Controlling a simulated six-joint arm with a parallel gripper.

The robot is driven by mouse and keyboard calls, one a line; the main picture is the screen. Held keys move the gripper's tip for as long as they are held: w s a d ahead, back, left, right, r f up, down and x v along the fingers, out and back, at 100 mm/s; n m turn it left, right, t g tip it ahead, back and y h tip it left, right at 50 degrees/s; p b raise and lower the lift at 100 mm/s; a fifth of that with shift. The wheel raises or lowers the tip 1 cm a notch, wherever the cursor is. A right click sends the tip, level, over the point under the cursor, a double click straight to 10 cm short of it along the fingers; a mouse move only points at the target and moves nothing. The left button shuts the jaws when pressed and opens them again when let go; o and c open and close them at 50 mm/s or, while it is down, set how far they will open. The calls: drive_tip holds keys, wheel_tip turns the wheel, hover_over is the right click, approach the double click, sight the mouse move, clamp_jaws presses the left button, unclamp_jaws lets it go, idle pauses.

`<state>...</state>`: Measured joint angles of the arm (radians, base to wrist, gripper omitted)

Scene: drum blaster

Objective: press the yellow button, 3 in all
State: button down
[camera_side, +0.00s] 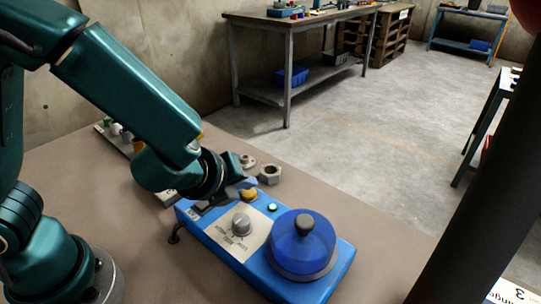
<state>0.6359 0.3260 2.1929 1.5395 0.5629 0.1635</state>
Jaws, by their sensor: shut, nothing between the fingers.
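The blue control box (217,240) lies on the brown table. On its far left part is a yellow button (249,196), partly hidden by my gripper. My gripper (240,188) is shut and empty, with its dark fingers at the left side of the yellow button. I cannot tell from this view whether they touch it. The box also carries a grey knob (241,225) on a pale plate, a small green button (272,207) and a large translucent blue dome (284,240) with a black handle.
A metal nut (270,174) and a small flanged part (246,160) lie behind the box. Another panel with buttons (116,129) is behind my arm. A dark post (475,180) stands in the right foreground. A workbench (290,22) stands in the background.

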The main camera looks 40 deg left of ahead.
sight(246, 196)
drive_tip(key=shift+f, duration=0.45)
idle(0.5)
drive_tip(key=shift+r, duration=0.9)
drive_tip(key=shift+r, duration=2.5)
idle(0.7)
wheel_tip(246, 196, up, 4)
drive_tip(key=shift+f, duration=0.1)
idle(0.3)
drive_tip(key=shift+f, duration=0.1)
